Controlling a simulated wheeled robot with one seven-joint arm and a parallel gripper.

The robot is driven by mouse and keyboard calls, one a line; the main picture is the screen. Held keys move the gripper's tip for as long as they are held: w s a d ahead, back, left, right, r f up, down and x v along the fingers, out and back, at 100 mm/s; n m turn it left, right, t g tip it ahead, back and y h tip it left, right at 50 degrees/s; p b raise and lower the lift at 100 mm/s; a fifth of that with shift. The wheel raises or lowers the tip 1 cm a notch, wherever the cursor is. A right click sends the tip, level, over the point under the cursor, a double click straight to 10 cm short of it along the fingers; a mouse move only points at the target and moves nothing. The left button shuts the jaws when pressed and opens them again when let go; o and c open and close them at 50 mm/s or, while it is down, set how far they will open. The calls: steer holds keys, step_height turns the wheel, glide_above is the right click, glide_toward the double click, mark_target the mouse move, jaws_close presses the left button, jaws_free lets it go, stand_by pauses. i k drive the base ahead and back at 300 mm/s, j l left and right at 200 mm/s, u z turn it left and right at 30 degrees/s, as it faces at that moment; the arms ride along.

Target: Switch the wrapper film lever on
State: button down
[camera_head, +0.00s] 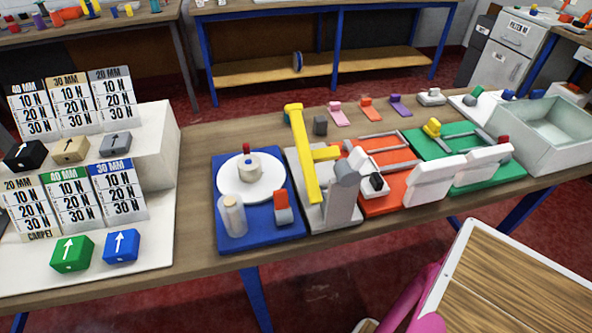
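A blue board (235,244) near the middle of the bench carries what looks like the wrapper. It has a round white turntable (270,188) with a small beige roll (249,166) on it, and a red-and-dark-blue peg behind the roll. A pale, upright film roll (232,215) stands at the board's front left. A small lever (282,205) with a red upper part and a grey lower part sits at the front right; I take it for the film lever. Which setting it is in I cannot tell. My gripper is not in view.
Right of the board stands a grey press with a tall yellow arm (304,155), then an orange board (400,204) and a green board (500,180) with white blocks. Sample stands with coloured blocks (72,253) fill the left. A wood-topped table (510,285) is front right.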

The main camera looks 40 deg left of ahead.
mark_target(280, 199)
steer(key=j+u, duration=0.1)
steer(key=u, duration=0.35)
steer(key=k+j+u, duration=0.1)
steer(key=u, duration=0.4)
steer(key=j+u, duration=0.2)
steer(key=u, duration=0.25)
steer(key=j+u, duration=0.15)
steer(key=u, duration=0.3)
steer(key=k, duration=0.25)
